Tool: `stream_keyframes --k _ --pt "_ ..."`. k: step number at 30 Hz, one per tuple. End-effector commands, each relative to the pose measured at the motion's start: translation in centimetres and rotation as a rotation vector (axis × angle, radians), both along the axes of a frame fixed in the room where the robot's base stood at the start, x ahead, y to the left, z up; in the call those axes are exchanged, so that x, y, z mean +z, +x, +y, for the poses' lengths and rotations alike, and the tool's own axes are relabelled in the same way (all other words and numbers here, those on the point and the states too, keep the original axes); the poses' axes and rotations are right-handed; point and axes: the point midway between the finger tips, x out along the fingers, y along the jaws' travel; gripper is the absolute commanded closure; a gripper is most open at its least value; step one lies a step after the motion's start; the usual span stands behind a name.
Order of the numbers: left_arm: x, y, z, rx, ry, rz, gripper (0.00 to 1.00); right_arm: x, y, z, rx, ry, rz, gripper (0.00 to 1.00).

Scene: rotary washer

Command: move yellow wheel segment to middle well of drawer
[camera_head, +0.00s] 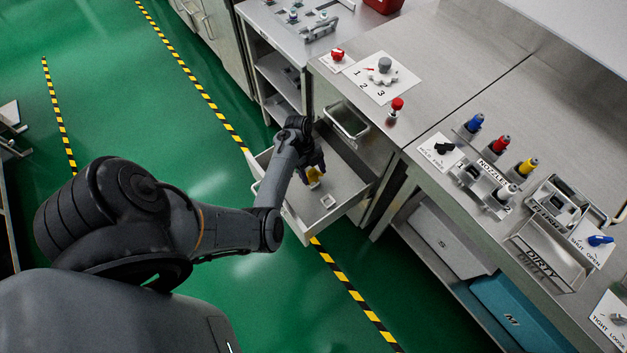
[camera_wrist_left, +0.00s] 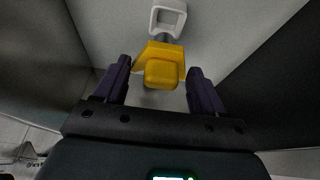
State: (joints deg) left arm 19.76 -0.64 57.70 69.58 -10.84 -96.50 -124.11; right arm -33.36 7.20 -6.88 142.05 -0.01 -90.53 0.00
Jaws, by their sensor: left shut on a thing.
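The yellow wheel segment (camera_head: 313,174) is between the fingers of my left gripper (camera_head: 311,165), inside the open drawer (camera_head: 297,222). In the left wrist view the segment (camera_wrist_left: 161,72) sits between the two dark fingers of the gripper (camera_wrist_left: 158,88), which is shut on it. A small white square well (camera_head: 328,201) lies on the drawer floor beside the segment; it also shows past the segment in the left wrist view (camera_wrist_left: 154,20). I cannot tell whether the segment touches the drawer floor or what is under it. My right gripper is not in view.
A grey bin (camera_head: 347,120) sits at the drawer's back end. The steel bench (camera_head: 440,70) stands to the right, with a red button (camera_head: 397,104), a numbered plate (camera_head: 383,88) and several nozzles. The green floor left of the drawer is clear.

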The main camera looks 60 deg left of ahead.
Motion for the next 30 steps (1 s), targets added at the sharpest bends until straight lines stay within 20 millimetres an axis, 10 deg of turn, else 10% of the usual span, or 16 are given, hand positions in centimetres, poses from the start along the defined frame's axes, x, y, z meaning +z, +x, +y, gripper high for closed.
stream_keyframes --k 15,29,30 --pt "-4.7 0.1 0.0 0.000 0.001 -0.001 0.73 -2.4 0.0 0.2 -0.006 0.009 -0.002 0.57" --pt "-5.2 0.0 0.0 0.000 0.000 0.000 0.73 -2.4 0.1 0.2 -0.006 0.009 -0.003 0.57" --pt "-5.2 0.0 0.0 0.000 0.000 -0.001 0.24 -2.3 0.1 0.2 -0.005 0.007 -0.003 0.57"
